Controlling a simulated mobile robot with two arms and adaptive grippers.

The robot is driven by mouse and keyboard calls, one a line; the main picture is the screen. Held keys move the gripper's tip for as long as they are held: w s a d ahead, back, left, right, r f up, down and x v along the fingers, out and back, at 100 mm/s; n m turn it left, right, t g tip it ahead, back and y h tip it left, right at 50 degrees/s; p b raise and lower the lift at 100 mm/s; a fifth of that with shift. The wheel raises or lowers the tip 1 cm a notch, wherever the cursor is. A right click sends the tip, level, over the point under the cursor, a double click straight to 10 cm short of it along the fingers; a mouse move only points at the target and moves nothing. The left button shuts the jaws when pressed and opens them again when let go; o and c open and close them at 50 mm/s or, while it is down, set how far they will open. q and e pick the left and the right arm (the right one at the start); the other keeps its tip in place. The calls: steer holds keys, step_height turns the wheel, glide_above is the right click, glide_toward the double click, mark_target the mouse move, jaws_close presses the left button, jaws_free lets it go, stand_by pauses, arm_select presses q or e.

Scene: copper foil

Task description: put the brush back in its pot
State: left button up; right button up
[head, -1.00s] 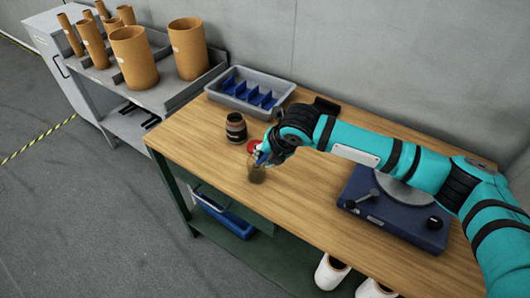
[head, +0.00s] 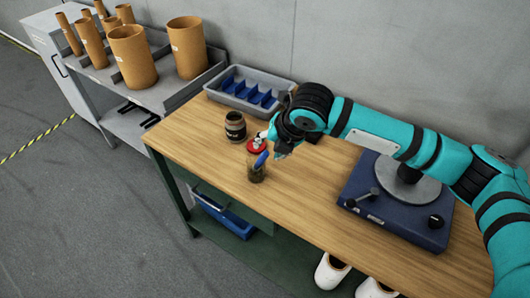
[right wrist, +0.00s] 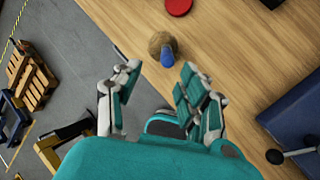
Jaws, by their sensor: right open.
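The brush (head: 261,159) shows as a blue handle sticking up, tilted, from the small glass pot (head: 256,175) on the wooden table; its lower end is hard to make out. In the right wrist view the blue handle (right wrist: 167,57) stands over the brownish round pot (right wrist: 160,42). My right gripper (head: 279,146) is open and apart from the brush, just up and to the right of it. Its spread fingers (right wrist: 159,76) are empty in the right wrist view. My left gripper is not in view.
A red lid (head: 257,146) lies behind the pot, and a dark labelled jar (head: 235,127) stands to the left. A grey tray with blue dividers (head: 232,102) is at the back. A blue turntable device (head: 396,212) stands on the right. The front middle of the table is clear.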

steer(key=v, duration=0.7)
steer(key=shift+s+r+b, duration=0.15)
steer(key=shift+r+b, duration=0.1)
steer(key=shift+b, duration=0.1)
